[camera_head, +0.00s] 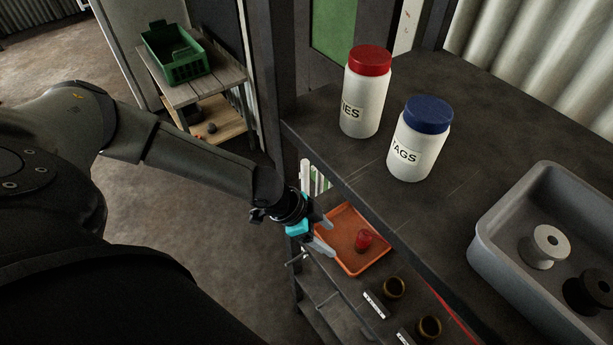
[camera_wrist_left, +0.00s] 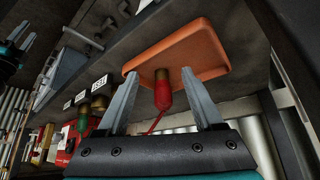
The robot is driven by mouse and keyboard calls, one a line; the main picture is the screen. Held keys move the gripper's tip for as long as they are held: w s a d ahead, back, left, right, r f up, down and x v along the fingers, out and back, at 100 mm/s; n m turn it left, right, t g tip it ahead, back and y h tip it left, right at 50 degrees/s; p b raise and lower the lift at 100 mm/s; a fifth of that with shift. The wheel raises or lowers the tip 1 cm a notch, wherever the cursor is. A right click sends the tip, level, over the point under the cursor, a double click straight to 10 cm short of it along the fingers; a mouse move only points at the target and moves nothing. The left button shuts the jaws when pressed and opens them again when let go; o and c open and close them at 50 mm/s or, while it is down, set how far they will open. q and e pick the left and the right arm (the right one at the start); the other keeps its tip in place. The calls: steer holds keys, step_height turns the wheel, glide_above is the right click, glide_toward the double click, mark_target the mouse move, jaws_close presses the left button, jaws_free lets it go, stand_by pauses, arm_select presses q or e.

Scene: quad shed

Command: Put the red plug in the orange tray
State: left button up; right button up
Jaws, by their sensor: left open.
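The orange tray (camera_head: 340,262) lies on the shelf below the dark worktop; it also shows in the left wrist view (camera_wrist_left: 205,44). The red plug (camera_head: 364,239) stands inside the tray; in the left wrist view the plug (camera_wrist_left: 163,92) has a brass-coloured end against the tray floor. My left gripper (camera_head: 328,235) is at the tray's near left side, its fingers apart. In the left wrist view the plug appears between the open fingers (camera_wrist_left: 163,103), with gaps on both sides. Part of my right gripper (camera_wrist_left: 20,40) shows at that view's upper left edge; its jaws are unclear.
The dark worktop (camera_head: 350,165) overhangs the shelf. It carries a red-lidded jar (camera_head: 365,95), a blue-lidded jar (camera_head: 418,140) and a grey bin (camera_head: 493,230) with spools. Brass-coloured holders (camera_head: 394,288) with labels sit beside the tray. A green crate (camera_head: 185,68) stands on a separate stand.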

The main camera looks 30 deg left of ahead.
arm_select(q)
steer(key=shift+s+a, duration=0.65)
steer(key=shift+a, duration=0.2)
steer(key=shift+s+a, duration=0.6)
steer(key=shift+a, duration=0.25)
